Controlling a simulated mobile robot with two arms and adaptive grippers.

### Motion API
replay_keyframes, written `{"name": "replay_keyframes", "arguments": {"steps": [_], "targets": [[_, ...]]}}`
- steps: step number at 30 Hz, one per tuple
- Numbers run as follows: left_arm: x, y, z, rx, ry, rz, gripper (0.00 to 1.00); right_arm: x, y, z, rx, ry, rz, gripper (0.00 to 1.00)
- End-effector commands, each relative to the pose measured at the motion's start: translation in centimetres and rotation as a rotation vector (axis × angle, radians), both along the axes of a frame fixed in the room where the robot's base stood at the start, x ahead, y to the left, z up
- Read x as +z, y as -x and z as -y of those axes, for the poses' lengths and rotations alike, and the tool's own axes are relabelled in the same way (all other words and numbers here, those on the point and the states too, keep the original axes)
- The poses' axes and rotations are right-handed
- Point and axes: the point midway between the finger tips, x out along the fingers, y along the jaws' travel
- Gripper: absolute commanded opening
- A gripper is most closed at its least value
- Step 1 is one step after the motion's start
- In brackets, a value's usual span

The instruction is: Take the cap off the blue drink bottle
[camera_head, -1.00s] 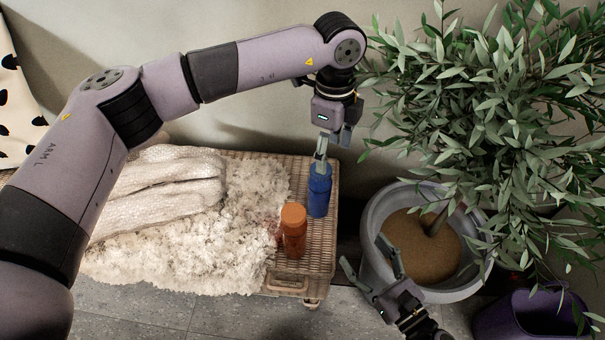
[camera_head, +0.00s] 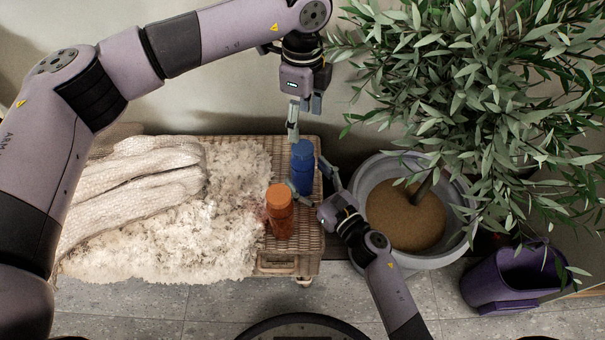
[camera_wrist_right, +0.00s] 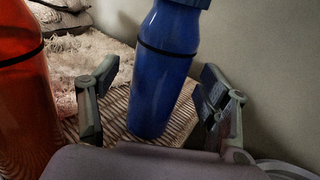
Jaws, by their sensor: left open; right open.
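The blue drink bottle (camera_head: 302,175) stands upright on the right end of the wicker bench, its blue cap (camera_head: 302,147) on top. In the right wrist view the bottle (camera_wrist_right: 164,75) stands between my right fingers, and its top is cut off by the frame. My right gripper (camera_head: 318,182) is open at the bottle's lower part, one finger on each side; in the wrist view its fingers (camera_wrist_right: 155,105) show gaps to the bottle. My left gripper (camera_head: 300,118) is open, pointing down just above the cap, its fingertips close to it. I cannot tell whether they touch.
An orange bottle (camera_head: 280,212) stands close in front and left of the blue one on the wicker bench (camera_head: 313,225). A fleece and knitted throw cover the bench's left. A planter (camera_head: 460,225) with a leafy plant and a purple bin (camera_head: 500,285) stand to the right.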

Motion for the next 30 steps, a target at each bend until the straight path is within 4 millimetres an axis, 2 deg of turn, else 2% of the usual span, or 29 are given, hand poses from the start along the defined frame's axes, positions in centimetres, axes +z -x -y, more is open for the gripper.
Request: {"name": "replay_keyframes", "arguments": {"steps": [6, 17, 30], "targets": [[0.0, 0.0, 0.0, 0.000, 0.000, 0.000, 0.62, 0.0, -1.9, -1.3, -0.001, -0.001, -0.001, 0.70], [0.0, 0.0, 0.0, 0.000, 0.000, 0.000, 0.62, 0.0, -2.2, -1.6, -0.001, -0.001, -0.001, 0.70], [0.0, 0.0, 0.0, 0.000, 0.000, 0.000, 0.62, 0.0, -2.2, -1.6, -0.001, -0.001, -0.001, 0.42]]}}
